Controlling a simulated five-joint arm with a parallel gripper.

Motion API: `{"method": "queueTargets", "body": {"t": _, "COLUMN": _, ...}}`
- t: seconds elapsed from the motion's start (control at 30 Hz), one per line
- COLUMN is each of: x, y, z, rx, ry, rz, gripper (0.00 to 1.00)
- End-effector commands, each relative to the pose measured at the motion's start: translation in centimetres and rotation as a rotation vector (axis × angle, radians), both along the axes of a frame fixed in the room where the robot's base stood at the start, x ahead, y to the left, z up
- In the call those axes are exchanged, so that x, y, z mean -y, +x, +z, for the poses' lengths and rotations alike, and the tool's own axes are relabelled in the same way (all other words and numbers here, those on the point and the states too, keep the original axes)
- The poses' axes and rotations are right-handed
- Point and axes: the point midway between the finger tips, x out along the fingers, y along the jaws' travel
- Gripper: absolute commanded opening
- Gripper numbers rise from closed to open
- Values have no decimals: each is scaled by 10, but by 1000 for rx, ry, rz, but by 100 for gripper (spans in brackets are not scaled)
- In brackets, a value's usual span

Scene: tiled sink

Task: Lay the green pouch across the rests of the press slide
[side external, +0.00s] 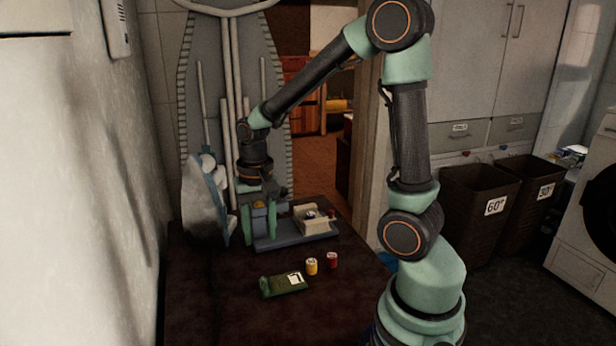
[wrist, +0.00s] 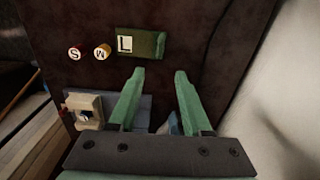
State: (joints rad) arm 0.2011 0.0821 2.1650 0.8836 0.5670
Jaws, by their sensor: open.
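The green pouch (side external: 284,285) lies flat on the dark table top, nearer the camera than the press. In the wrist view the pouch (wrist: 150,44) shows a white label with an L and lies beyond my fingertips. The press slide (side external: 294,239) seems to be the blue-grey base with a beige block (side external: 310,219) at the back of the table; its rests are not clear. My gripper (side external: 257,222) is at the left part of the press, apart from the pouch. In the wrist view my gripper (wrist: 158,76) is open, with nothing between its fingers.
A yellow can (side external: 311,266) and a red can (side external: 332,260) stand right of the pouch. In the wrist view they carry M and S. A pale draped thing (side external: 207,205) stands left of my gripper. A wall (side external: 70,180) bounds the left side. The table's front is clear.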

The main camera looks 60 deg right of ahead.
Motion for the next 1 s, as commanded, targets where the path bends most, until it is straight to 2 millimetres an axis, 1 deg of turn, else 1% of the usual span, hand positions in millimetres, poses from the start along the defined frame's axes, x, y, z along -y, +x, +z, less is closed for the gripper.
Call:
{"method": "queueTargets", "body": {"t": 0.17, "x": 1, "y": 0, "z": -18, "rx": -16, "ry": 3, "rz": -20, "gripper": 49}}
{"method": "queueTargets", "body": {"t": 0.3, "x": 1, "y": -1, "z": -43, "rx": -19, "ry": 3, "rz": -18, "gripper": 49}}
{"method": "queueTargets", "body": {"t": 0.4, "x": 1, "y": -1, "z": -58, "rx": -16, "ry": 3, "rz": -17, "gripper": 49}}
{"method": "queueTargets", "body": {"t": 0.5, "x": 1, "y": -1, "z": -68, "rx": -14, "ry": 3, "rz": -17, "gripper": 49}}
{"method": "queueTargets", "body": {"t": 0.67, "x": 1, "y": 0, "z": -76, "rx": -13, "ry": 3, "rz": -16, "gripper": 49}}
{"method": "queueTargets", "body": {"t": 0.77, "x": -1, "y": -1, "z": -86, "rx": -15, "ry": 3, "rz": -16, "gripper": 49}}
{"method": "queueTargets", "body": {"t": 0.9, "x": -3, "y": -1, "z": -106, "rx": -16, "ry": 3, "rz": -16, "gripper": 49}}
{"method": "queueTargets", "body": {"t": 1.0, "x": -3, "y": -1, "z": -117, "rx": -15, "ry": 3, "rz": -16, "gripper": 49}}
